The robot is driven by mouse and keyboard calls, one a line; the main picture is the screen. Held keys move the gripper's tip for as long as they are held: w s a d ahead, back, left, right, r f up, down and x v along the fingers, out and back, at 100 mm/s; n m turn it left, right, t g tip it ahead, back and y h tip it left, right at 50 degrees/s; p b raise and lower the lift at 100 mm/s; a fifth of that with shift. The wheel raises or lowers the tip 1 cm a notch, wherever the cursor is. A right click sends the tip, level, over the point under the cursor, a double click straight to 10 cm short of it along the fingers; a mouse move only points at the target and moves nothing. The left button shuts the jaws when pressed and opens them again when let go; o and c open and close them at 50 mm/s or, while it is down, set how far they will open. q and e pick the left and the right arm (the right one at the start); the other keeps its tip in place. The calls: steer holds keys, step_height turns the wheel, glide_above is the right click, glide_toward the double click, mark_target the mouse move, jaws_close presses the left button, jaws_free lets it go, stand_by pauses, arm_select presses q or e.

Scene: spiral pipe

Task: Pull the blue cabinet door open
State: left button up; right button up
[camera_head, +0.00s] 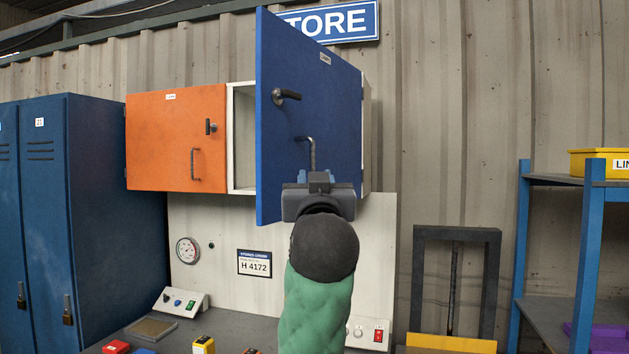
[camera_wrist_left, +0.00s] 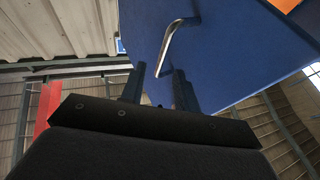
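The blue cabinet door (camera_head: 300,85) stands swung well out from the wall cabinet, hinged at its right side. It has a dark latch knob (camera_head: 286,95) and a bent bar handle (camera_head: 312,152). My left gripper (camera_head: 316,177) is at the handle's lower end, in front of the door. In the left wrist view the handle (camera_wrist_left: 178,40) runs down from the blue door (camera_wrist_left: 225,60) to between the two fingers of my left gripper (camera_wrist_left: 160,85). The fingers look apart, with space beside the bar. My right gripper is out of view.
An orange door (camera_head: 170,130) is shut left of the white opening (camera_head: 243,135). Blue lockers (camera_head: 60,220) stand at left. A bench (camera_head: 235,325) with small boxes and switch panels lies below. A blue shelf rack (camera_head: 590,230) stands at right.

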arm_select(q)
steer(key=shift+s+f, duration=0.1)
steer(key=shift+s, duration=0.25)
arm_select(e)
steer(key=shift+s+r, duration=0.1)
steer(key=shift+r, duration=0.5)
